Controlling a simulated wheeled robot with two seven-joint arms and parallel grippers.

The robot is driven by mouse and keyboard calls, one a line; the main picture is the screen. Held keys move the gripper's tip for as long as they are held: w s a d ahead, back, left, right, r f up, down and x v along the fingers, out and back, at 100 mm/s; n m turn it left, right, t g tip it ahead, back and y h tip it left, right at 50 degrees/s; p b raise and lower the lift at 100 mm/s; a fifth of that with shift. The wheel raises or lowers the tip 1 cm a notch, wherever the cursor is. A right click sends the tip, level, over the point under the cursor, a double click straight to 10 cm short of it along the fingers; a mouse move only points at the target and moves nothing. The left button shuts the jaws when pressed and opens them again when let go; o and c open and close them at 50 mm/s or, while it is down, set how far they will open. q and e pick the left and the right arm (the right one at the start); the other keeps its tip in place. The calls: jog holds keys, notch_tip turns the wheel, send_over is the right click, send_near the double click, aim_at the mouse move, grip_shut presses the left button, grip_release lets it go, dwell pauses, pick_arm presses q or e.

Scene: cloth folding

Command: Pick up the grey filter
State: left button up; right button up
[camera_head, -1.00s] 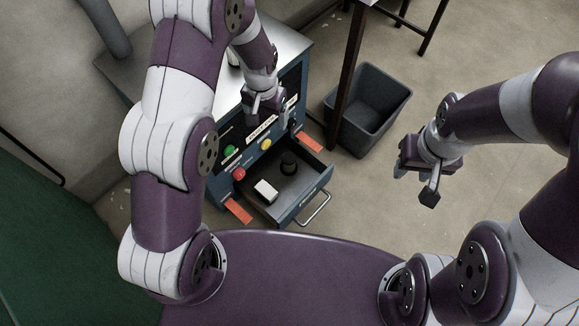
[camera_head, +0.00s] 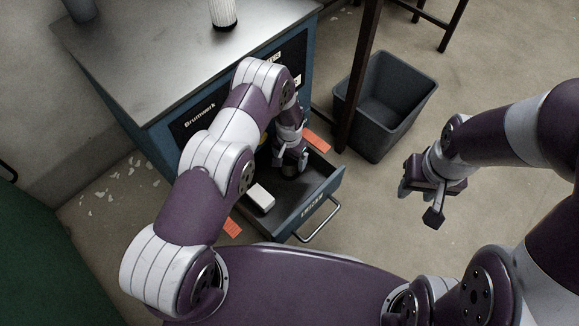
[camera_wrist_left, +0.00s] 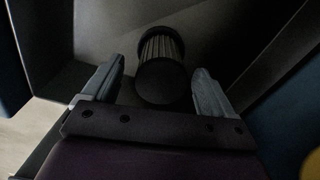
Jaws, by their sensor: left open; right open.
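The grey filter (camera_wrist_left: 161,62) shows in the left wrist view as a pleated cylinder with dark end caps, inside the drawer. It lies between and just beyond the two fingers of my left gripper (camera_wrist_left: 158,92), which is open. I cannot tell whether the fingers touch it. In the head view my left gripper (camera_head: 290,163) is low in the open drawer (camera_head: 291,211) and largely hides the filter. My right gripper (camera_head: 428,199) is open and empty, above the floor to the right of the drawer.
A white box (camera_head: 261,197) lies in the drawer near its left side. A white ribbed cylinder (camera_head: 224,14) stands on the metal cabinet top (camera_head: 165,62). A dark grey bin (camera_head: 386,105) stands on the floor right of the cabinet, beside a dark table leg.

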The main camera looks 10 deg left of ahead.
pick_arm(q)
notch_tip(320, 180, down, 4)
jog(key=shift+a+f+b, duration=0.1)
jog(key=shift+b, duration=1)
jog(key=shift+w, duration=0.1)
jog(key=c, duration=1.1)
pick_arm(e)
notch_tip(320, 180, down, 3)
jog(key=shift+f, duration=0.1)
